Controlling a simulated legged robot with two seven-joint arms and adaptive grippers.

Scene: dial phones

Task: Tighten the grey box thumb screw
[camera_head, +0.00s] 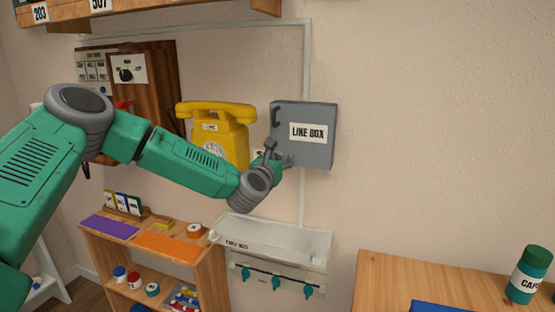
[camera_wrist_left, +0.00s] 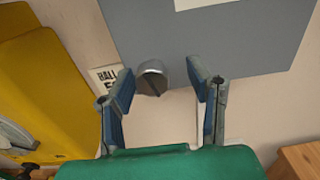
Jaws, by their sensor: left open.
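The grey box (camera_head: 303,152), labelled LINE BOX, is on the wall right of the yellow phone; its grey front also fills the top of the left wrist view (camera_wrist_left: 240,45). A rounded grey thumb screw (camera_wrist_left: 152,76) with a dark slot shows at the box's lower edge in that view. My left gripper (camera_head: 280,154) is at the box's lower left corner. In the left wrist view my left gripper (camera_wrist_left: 160,75) is open, with the screw between its fingertips, nearer the left finger. I cannot tell whether they touch. The screw is hidden in the head view. My right gripper is not in view.
A yellow phone (camera_head: 222,126) hangs close left of the box. Below are a white wall tray (camera_head: 285,240) with teal hooks and a wooden shelf (camera_head: 210,268). A wooden table (camera_head: 385,280) with a green-lidded jar (camera_head: 530,275) stands right. The wall right of the box is bare.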

